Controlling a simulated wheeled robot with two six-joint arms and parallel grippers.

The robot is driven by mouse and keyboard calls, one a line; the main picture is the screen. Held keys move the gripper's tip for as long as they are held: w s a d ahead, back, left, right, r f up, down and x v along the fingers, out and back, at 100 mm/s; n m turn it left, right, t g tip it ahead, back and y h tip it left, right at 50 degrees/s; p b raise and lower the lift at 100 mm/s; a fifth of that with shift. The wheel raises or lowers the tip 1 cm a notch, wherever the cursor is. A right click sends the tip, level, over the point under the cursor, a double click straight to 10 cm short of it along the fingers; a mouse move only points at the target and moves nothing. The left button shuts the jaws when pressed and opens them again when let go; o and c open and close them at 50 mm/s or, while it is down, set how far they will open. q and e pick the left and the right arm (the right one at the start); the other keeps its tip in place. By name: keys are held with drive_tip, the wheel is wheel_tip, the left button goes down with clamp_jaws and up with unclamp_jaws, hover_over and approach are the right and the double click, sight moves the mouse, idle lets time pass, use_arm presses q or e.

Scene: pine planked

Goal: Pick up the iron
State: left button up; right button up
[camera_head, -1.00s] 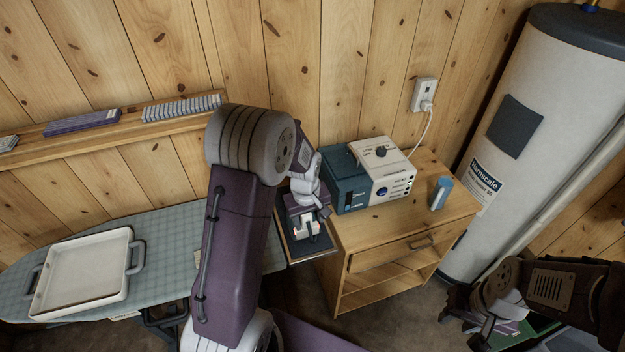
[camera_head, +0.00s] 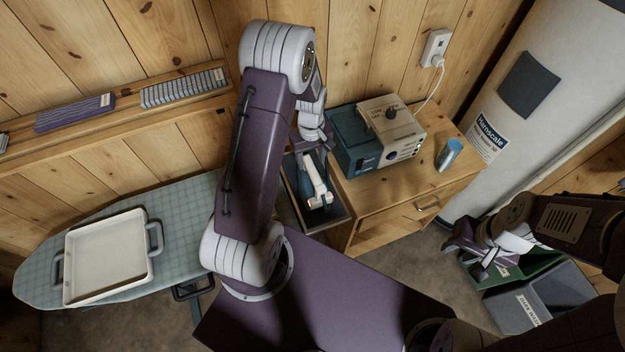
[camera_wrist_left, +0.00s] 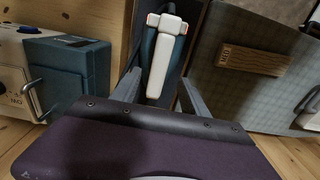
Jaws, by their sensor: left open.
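The iron (camera_head: 315,184) has a white handle with reddish ends and a blue body. It lies in a dark open-topped holder beside the wooden cabinet, and also shows in the left wrist view (camera_wrist_left: 163,58). My left gripper (camera_wrist_left: 158,90) is open. Its two fingers point toward the iron, one on each side of the handle's near end in that view; I cannot tell whether they touch it. In the head view my left wrist is just above the holder and hides part of it. My right gripper (camera_head: 477,250) is far right, away from the iron; its jaw opening is unclear.
An ironing board (camera_head: 185,197) with a white tray (camera_head: 108,250) is at left. Grey and green bins (camera_head: 545,295) are below my right gripper.

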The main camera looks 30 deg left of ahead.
sight(310, 167)
use_arm(q)
drive_tip(key=f, duration=0.1)
drive_tip(key=f+p, duration=0.1)
drive_tip(key=f, duration=0.1)
drive_tip(key=shift+w+a+f, duration=0.1)
drive_tip(key=shift+a+f, duration=0.1)
drive_tip(key=shift+f, duration=0.1)
drive_tip(key=shift+w+f, duration=0.1)
drive_tip(key=shift+f, duration=0.2)
drive_tip(key=f+p, duration=0.1)
drive_tip(key=f, duration=0.2)
drive_tip(key=f+p, duration=0.1)
drive_tip(key=shift+s+d+f+p, duration=0.2)
drive_tip(key=shift+d+f+p, duration=0.1)
drive_tip(key=shift+f, duration=0.05)
drive_tip(key=shift+w+a+f, duration=0.1)
drive_tip(key=shift+w+f, duration=0.05)
drive_tip(key=shift+f, duration=0.1)
drive_tip(key=shift+f, duration=0.1)
clamp_jaws()
drive_tip(key=shift+s, duration=0.2)
